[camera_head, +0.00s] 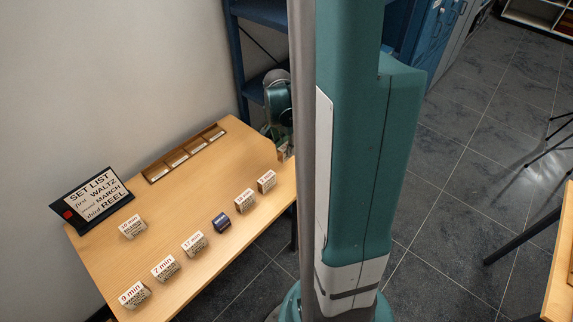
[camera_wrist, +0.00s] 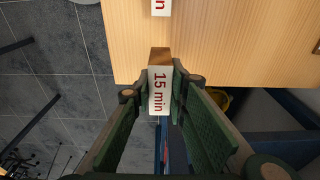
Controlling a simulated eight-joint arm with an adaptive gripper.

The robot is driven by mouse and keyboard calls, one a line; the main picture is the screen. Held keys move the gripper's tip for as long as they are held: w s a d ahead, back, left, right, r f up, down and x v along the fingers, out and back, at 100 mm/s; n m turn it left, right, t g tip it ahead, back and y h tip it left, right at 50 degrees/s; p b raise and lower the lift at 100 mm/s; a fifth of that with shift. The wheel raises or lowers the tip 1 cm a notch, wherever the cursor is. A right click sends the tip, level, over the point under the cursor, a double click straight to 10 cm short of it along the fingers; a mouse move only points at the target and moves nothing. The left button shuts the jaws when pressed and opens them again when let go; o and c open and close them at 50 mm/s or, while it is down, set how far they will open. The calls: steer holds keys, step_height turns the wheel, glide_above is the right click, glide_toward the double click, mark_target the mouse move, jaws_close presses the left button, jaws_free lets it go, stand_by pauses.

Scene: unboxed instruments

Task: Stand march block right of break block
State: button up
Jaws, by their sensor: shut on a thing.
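My gripper (camera_wrist: 161,84) is shut on a wooden block (camera_wrist: 159,98) with a white face reading "15 min" in red. In the head view my gripper (camera_head: 283,148) is at the table's far right edge, partly hidden by my column. Another white-faced block (camera_wrist: 161,7) lies ahead at the top of the wrist view. On the table stand labelled blocks: "9 min" (camera_head: 134,295), "7 min" (camera_head: 166,268), "17 min" (camera_head: 195,243) and others. Their names are too small to read, so I cannot tell which is march or break.
A wooden rack (camera_head: 185,154) with several slots lies along the wall. A set list sign (camera_head: 92,199) reads first waltz, second march, third reel. A dark blue item (camera_head: 221,222) sits within the front row. The table (camera_head: 195,199) is bare between row and rack.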

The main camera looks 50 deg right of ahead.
mark_target(284, 147)
steer(key=shift+f+b, duration=0.35)
steer(key=shift+f, duration=1.5)
steer(key=shift+f+b, duration=0.45)
steer(key=shift+f, duration=1.65)
steer(key=shift+f, duration=0.1)
steer(key=o, duration=0.5)
steer(key=shift+f, duration=0.1)
steer(key=shift+c, duration=0.2)
steer(key=o, duration=0.4)
steer(key=shift+r, duration=0.2)
steer(key=shift+a+r+p, duration=0.25)
steer(key=shift+r+p, duration=0.15)
steer(key=shift+r, duration=1.6)
steer(key=shift+a+r+p, duration=0.25)
steer(key=shift+r+p, duration=0.15)
steer(key=shift+r, duration=1.6)
steer(key=shift+a+r+p, duration=0.25)
steer(key=shift+r+p, duration=0.15)
steer(key=shift+r, duration=1.6)
